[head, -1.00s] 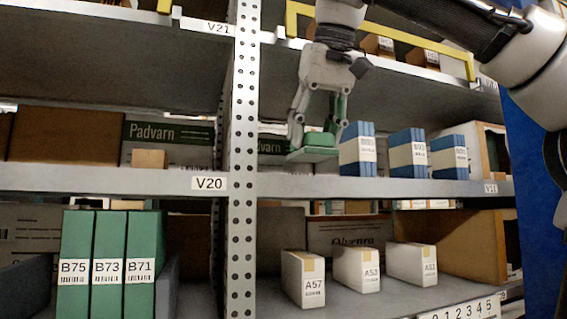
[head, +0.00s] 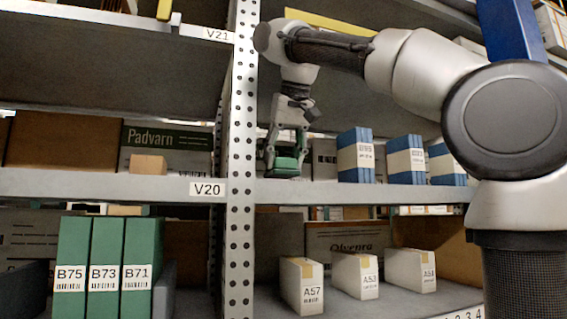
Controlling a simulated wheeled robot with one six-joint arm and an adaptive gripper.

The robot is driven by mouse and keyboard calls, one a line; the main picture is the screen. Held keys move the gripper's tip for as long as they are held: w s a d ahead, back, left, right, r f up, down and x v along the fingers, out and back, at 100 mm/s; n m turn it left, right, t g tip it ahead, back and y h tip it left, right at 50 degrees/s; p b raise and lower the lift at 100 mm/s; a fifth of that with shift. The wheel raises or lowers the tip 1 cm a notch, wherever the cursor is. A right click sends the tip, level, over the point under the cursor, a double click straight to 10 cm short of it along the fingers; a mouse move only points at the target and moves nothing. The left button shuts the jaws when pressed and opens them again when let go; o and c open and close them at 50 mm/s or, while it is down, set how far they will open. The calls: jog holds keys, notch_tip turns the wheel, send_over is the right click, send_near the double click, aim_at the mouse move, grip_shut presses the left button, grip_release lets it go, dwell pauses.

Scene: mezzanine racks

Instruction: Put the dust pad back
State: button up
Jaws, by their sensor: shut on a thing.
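My gripper (head: 286,158) is shut on the dust pad (head: 284,165), a flat green pad with a raised green grip. The pad is at the front of the middle shelf (head: 330,193), just right of the perforated upright and left of the blue-and-white boxes. It is at about the level of the shelf edge. I cannot tell whether it touches the shelf.
Blue-and-white boxes (head: 355,157) stand in a row right of the pad. White boxes (head: 302,286) stand on the shelf below, and green binders (head: 105,265) stand lower left. The perforated upright (head: 240,160) is close on the left. A Padvarn carton (head: 165,145) is beyond it.

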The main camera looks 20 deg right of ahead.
jog(key=shift+s+f, duration=0.15)
jog(key=shift+f, duration=0.5)
jog(key=shift+f, duration=0.1)
jog(key=o, duration=1)
jog(key=shift+o, duration=0.2)
jog(key=v, duration=1.2)
jog(key=shift+s, duration=0.15)
